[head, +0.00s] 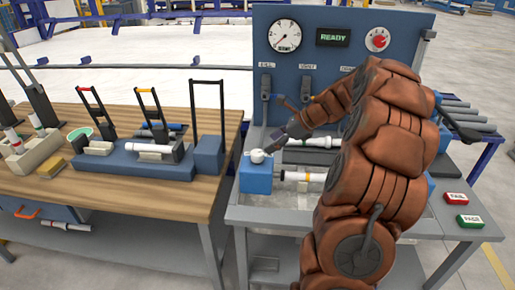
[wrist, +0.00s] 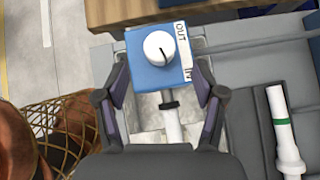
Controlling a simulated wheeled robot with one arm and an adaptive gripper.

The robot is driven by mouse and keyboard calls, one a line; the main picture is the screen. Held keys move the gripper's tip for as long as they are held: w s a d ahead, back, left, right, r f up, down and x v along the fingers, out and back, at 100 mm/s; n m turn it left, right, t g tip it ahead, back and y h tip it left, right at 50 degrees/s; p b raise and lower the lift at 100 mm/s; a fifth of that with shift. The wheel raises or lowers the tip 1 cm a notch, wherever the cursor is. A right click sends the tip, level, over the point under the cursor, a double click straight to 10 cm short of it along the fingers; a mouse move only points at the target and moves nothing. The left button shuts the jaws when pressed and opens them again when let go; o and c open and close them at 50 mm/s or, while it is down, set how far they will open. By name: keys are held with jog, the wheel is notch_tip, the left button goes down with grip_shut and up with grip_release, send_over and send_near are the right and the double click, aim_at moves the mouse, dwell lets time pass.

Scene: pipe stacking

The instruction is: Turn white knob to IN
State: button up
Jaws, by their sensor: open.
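The white knob (wrist: 155,46) sits on top of a blue box (wrist: 142,75). A dark line on the knob points toward the lower right in the wrist view, near neither label exactly. The box's right edge carries an OUT label (wrist: 182,38) and, below it, a partly hidden IN label (wrist: 187,73). In the head view the white knob (head: 257,156) and blue box (head: 256,180) stand at the bench's left end. My gripper (wrist: 160,78) is open, with its fingers either side of the box's lower part in the picture. Nothing is between the fingers that I can see gripped.
A white pipe with a green band (wrist: 285,130) lies to the right of the box. A panel (head: 340,55) with a gauge and READY display stands behind. The wooden table (head: 120,190) with pipe fixtures is at left. Red and green buttons (head: 462,209) sit at right.

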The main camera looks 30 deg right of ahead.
aim_at(257, 152)
jog(key=shift+p+x, duration=0.5)
jog(key=shift+x, duration=3.4)
jog(key=shift+r, duration=0.1)
jog(key=c, duration=1.1)
